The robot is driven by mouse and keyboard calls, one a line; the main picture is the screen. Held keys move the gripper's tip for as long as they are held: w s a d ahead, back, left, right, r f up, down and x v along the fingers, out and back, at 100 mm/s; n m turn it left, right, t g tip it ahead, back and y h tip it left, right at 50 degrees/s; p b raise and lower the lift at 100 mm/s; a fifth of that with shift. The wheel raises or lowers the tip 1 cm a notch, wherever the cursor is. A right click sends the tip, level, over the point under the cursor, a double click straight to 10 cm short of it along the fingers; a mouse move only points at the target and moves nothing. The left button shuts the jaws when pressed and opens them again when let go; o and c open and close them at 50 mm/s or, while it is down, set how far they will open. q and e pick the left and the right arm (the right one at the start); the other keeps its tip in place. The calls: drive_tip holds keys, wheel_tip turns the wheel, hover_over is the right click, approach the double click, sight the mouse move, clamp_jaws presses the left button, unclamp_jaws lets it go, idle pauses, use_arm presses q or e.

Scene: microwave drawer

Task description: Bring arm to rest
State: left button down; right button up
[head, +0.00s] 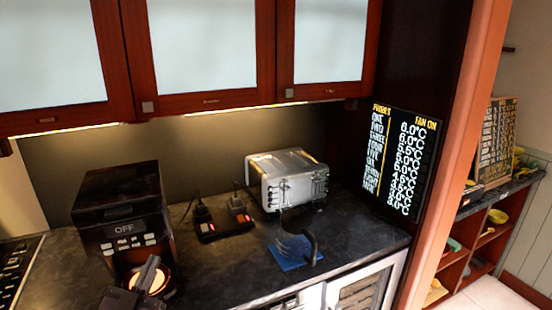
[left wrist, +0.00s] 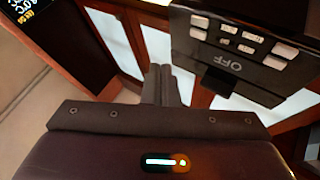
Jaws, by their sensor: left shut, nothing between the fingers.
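My left gripper (head: 148,276) is low at the left of the head view, in front of the black coffee machine (head: 120,205) whose display reads OFF. In the left wrist view its two fingers (left wrist: 160,82) are together with nothing between them. The same machine's panel (left wrist: 240,45) shows upside down beside the fingers in that view. Whether the gripper touches the machine cannot be told. My right gripper is in neither view.
On the dark counter (head: 225,270) stand a silver appliance (head: 287,182), a black device with red lights (head: 224,225) and a dark curved object on a blue mat (head: 292,257). Cabinets (head: 200,105) hang above. A temperature board (head: 395,160) stands at right.

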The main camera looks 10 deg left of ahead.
use_arm(q)
drive_tip(key=s+d+f+n+g+y, duration=0.2)
drive_tip(key=s+d+f+g, duration=0.1)
drive_tip(key=d+f+g, duration=0.55)
drive_tip(key=s+d+f+g, duration=0.2)
drive_tip(key=s+f+g, duration=0.25)
drive_tip(key=s, duration=0.35)
drive_tip(key=s+d+f+g, duration=0.2)
drive_tip(key=s+f+g, duration=0.1)
drive_tip(key=s+g, duration=0.4)
drive_tip(key=s+f+g+b, duration=0.1)
drive_tip(key=s+f+b, duration=0.1)
drive_tip(key=f, duration=1.5)
drive_tip(key=s+f+b, duration=0.1)
drive_tip(key=s+f, duration=0.1)
drive_tip(key=f, duration=1.4)
drive_tip(key=s+a+f+g+b, duration=0.1)
drive_tip(key=s+a+f+b, duration=0.1)
drive_tip(key=s+f, duration=1.7)
drive_tip(key=shift+a+f+m+b, duration=0.35)
drive_tip(key=shift+a+f, duration=0.25)
drive_tip(key=shift+f, duration=0.3)
